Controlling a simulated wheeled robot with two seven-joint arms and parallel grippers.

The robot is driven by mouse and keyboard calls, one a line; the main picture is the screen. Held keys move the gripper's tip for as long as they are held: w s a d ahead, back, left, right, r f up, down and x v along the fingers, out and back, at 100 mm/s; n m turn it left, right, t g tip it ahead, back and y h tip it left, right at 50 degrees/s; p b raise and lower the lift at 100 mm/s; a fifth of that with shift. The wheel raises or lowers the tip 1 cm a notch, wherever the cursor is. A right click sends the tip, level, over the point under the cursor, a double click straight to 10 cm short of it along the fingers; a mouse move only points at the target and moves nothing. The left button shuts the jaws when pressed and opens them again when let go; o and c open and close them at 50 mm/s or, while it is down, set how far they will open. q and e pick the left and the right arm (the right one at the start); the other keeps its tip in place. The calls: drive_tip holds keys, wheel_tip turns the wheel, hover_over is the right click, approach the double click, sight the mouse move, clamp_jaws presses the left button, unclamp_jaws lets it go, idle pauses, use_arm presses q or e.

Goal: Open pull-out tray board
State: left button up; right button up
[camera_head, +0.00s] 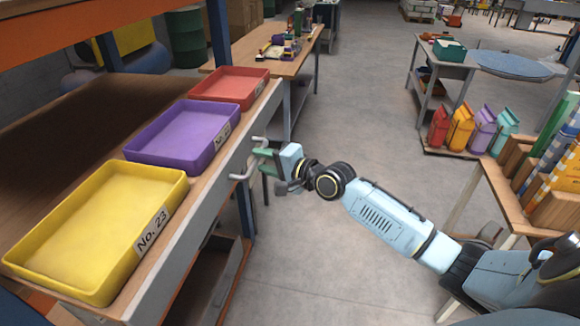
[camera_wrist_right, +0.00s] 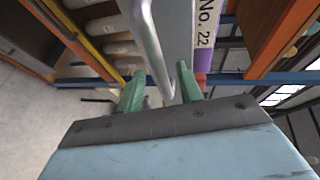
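The pull-out tray board (camera_head: 208,205) is at the left of the head view, with a grey front face and three trays on it. A pale bar handle (camera_head: 241,177) sticks out from that face; it also shows in the wrist view (camera_wrist_right: 148,45). My right gripper (camera_head: 262,158) is at the handle. In the wrist view its green fingers (camera_wrist_right: 158,88) stand apart, with the handle bar running between them. I cannot tell whether either finger touches the bar. My left gripper is not in view.
A yellow tray (camera_head: 172,205), a purple tray (camera_head: 210,148) and a red tray (camera_head: 262,88) stand in a row on the board. A wooden table (camera_head: 300,62) is behind. Grey floor (camera_head: 340,120) is clear in the middle. Coloured bags stand on a shelf at right.

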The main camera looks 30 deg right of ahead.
drive_tip(key=v, duration=1)
drive_tip(key=shift+s+d, duration=0.2)
drive_tip(key=shift+s, duration=0.05)
drive_tip(key=s+d+f+n+g+h+b, duration=0.1)
drive_tip(key=s+d+f+g+h, duration=0.15)
drive_tip(key=f, duration=0.95)
drive_tip(key=s+d+f+n+g+h+b, duration=0.15)
drive_tip(key=s+f, duration=0.25)
drive_tip(key=f, duration=0.8)
drive_tip(key=s+d+f+n+g+h+b, duration=0.1)
drive_tip(key=s+d+f+b, duration=0.15)
drive_tip(key=f, duration=1.05)
drive_tip(key=s+a+f+n+g+h+b, duration=0.1)
drive_tip(key=s+a+f+n+g, duration=0.15)
drive_tip(key=s+f, duration=0.65)
drive_tip(key=s+a+f+n+g+b, duration=0.1)
drive_tip(key=s+a+f+n+g, duration=0.15)
drive_tip(key=s+f, duration=0.6)
drive_tip(key=s+a+f+n+g, duration=0.1)
drive_tip(key=s+a+f+n, duration=0.2)
drive_tip(key=s, duration=0.6)
drive_tip(key=s+a+f+n+g+b, duration=0.1)
drive_tip(key=s+a+f+n+g, duration=0.1)
drive_tip(key=s+f, duration=0.4)
drive_tip(key=s+a+n, duration=0.1)
drive_tip(key=s+a, duration=0.1)
drive_tip(key=s, duration=0.1)
drive_tip(key=shift+a+n+g+b, duration=0.3)
drive_tip(key=shift+a+n, duration=0.05)
drive_tip(key=shift+w, duration=0.2)
